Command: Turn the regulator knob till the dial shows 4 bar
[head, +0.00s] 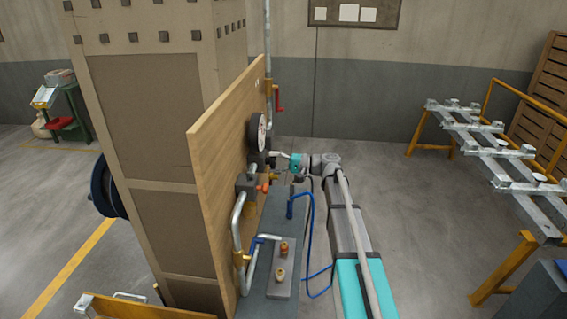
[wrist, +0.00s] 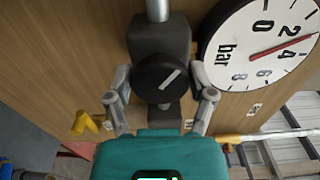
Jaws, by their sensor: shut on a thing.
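The round black regulator knob (wrist: 160,92) has a white line slanting up to the right in the wrist view. It sits on a dark grey regulator body (wrist: 158,38) on a wooden board. My gripper (wrist: 161,80) is shut on the knob, with one finger at each side. The white dial (wrist: 225,38) is at the upper right in the wrist view, partly cut off by the frame. Its red needle (wrist: 284,45) points between 2 and 4. In the head view the dial (head: 258,133) is edge-on, and my gripper (head: 294,162) reaches the board; the knob is hard to make out.
The wooden board (head: 228,125) stands against a tall beige column (head: 150,110). Pipes, a red-handled valve (head: 279,100) and an orange knob (head: 263,188) are near my gripper. A blue hose (head: 312,225) hangs beside my arm. Open floor lies to the right, before a metal rack (head: 500,165).

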